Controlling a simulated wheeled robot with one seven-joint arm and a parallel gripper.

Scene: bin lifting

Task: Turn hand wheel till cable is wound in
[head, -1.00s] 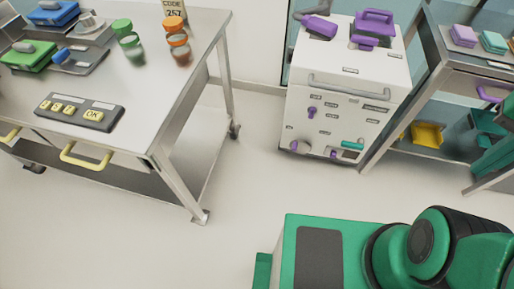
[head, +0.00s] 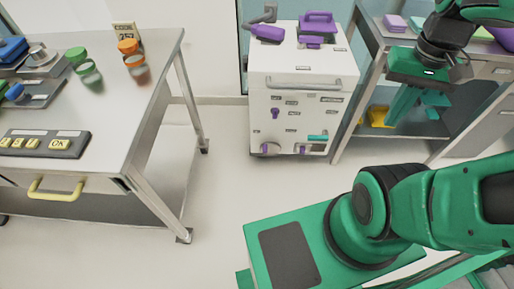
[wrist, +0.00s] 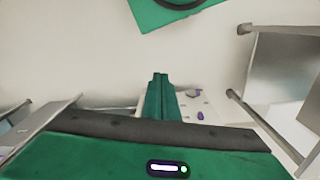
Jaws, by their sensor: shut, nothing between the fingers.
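A white cabinet (head: 290,90) stands at the back centre in the head view, with small purple fittings on its front. One purple knob (head: 275,113) is at mid-height; another purple fitting (head: 266,149) is low on the left. A teal handle (head: 317,138) is low on the right. I cannot tell which part is the hand wheel, and no cable is distinguishable. My gripper (head: 420,105) is raised right of the cabinet, apart from it. In the wrist view my gripper (wrist: 160,80) is shut and empty, with part of the cabinet (wrist: 190,107) beyond it.
A steel table (head: 120,100) with a keypad (head: 45,143) and orange and green jars stands at the left. A steel shelf unit (head: 355,80) with a yellow bin (head: 378,116) stands right of the cabinet. The floor (head: 220,180) between table and cabinet is clear.

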